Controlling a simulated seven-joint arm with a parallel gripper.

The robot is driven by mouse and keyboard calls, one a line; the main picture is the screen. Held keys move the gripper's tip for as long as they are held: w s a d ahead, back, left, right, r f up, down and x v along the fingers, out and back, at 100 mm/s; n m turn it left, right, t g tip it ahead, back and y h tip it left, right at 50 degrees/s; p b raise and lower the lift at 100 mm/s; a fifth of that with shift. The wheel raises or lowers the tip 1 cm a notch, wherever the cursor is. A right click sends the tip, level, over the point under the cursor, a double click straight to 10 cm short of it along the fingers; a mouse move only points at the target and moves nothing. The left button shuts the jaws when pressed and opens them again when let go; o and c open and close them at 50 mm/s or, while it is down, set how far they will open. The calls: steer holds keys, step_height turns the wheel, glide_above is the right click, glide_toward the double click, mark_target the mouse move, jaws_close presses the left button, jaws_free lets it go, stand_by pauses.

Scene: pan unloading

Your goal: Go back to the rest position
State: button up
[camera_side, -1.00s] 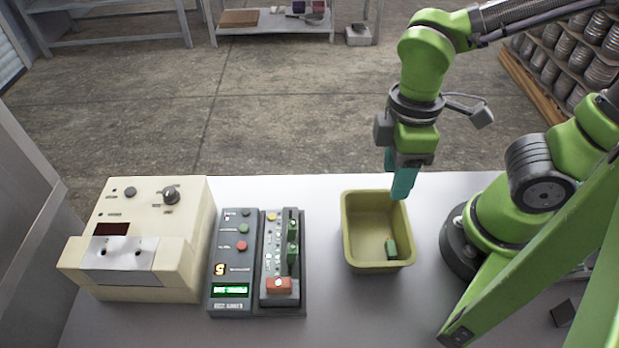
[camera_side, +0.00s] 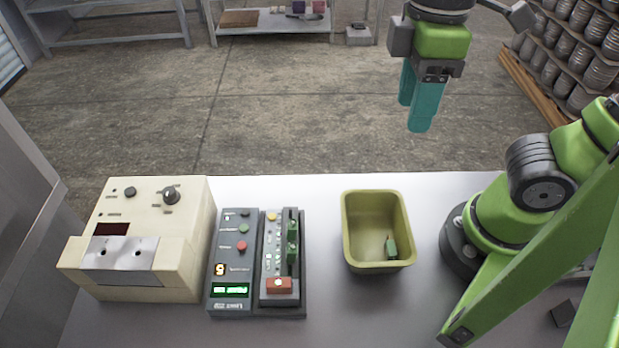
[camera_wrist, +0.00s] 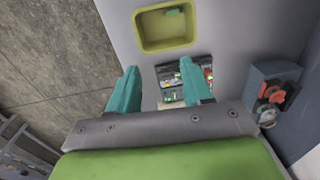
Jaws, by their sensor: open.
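My gripper (camera_side: 414,100) is high above the far edge of the table, up and to the right of the bin in the side view. Its two teal fingers are apart, with nothing between them; the wrist view shows the same open gripper (camera_wrist: 158,88). The olive-yellow bin (camera_side: 347,225) stands on the table below, and it also shows in the wrist view (camera_wrist: 140,35). A small green part (camera_side: 391,248) lies inside the bin, near its front right corner.
A dark control unit (camera_side: 232,270) and a panel with green parts and a red block (camera_side: 279,286) stand left of the bin. A cream machine (camera_side: 190,240) is at the far left. The white table (camera_side: 325,300) is clear around the bin. Shelves stand behind.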

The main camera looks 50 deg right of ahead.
steer(key=w+d+f+m+t+y, duration=0.1)
steer(key=w+d+f+m+t, duration=0.2)
steer(key=m, duration=1)
steer(key=w+d+t, duration=0.3)
steer(key=d+t, duration=0.1)
steer(key=shift+w+d+f+y, duration=0.2)
steer(key=shift+y, duration=0.1)
stand_by(0.4)
